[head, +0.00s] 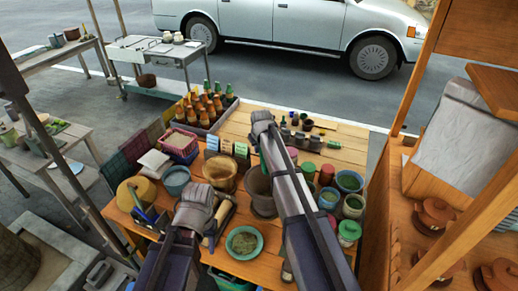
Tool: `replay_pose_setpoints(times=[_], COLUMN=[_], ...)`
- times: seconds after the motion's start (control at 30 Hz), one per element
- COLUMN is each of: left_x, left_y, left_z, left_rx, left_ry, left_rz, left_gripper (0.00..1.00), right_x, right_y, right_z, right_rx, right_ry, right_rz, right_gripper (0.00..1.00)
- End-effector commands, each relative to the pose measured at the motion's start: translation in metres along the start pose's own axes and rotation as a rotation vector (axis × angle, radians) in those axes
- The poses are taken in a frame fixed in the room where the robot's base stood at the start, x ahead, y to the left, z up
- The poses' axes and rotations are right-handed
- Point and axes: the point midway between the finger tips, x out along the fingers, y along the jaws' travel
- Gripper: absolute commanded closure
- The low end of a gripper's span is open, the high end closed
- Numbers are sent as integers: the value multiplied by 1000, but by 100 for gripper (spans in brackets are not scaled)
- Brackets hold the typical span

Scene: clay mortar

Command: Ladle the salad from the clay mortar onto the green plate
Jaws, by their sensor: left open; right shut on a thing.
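The clay mortar (259,198) is a deep brown pot near the middle of the wooden table. My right arm covers its right side, and its inside is dark. The green plate (232,253) is a teal round dish closer to me, with greenish-brown food on it. My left gripper (222,215) is open, left of the mortar and above-left of the plate, beside a light wooden piece. My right gripper (265,127) is beyond the mortar, toward the back of the table. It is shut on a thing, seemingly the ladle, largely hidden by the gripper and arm.
Several jars and bowls (349,181) crowd the right of the table. A wooden bowl (220,172), a blue bucket (176,179) and baskets stand on the left. A crate of bottles (207,112) is at the back left. A wooden shelf (405,180) bounds the right.

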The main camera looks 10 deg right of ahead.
Motion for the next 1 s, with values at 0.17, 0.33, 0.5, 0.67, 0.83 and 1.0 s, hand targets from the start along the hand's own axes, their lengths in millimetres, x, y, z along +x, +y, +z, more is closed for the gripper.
replay_pose_setpoints(times=[0.17,0.33,0.5,0.67,0.83,1.0], left_x=[19,38,58,76,95,114], left_y=[2,4,5,7,9,10], left_z=[-1,-3,-4,-5,-6,-7], left_rx=[-1,-3,-2,0,5,9], left_ry=[1,2,2,2,2,2], left_rz=[0,0,0,-1,-2,-3], left_gripper=[50,50,50,50,50,50], right_x=[18,35,53,70,87,105], right_y=[-3,-6,-8,-11,-13,-16], right_z=[8,15,22,30,37,44], right_rx=[0,0,0,0,0,0], right_ry=[0,0,0,0,0,0], right_rz=[0,0,0,0,0,0], right_gripper=[100,100,100,100,100,100])
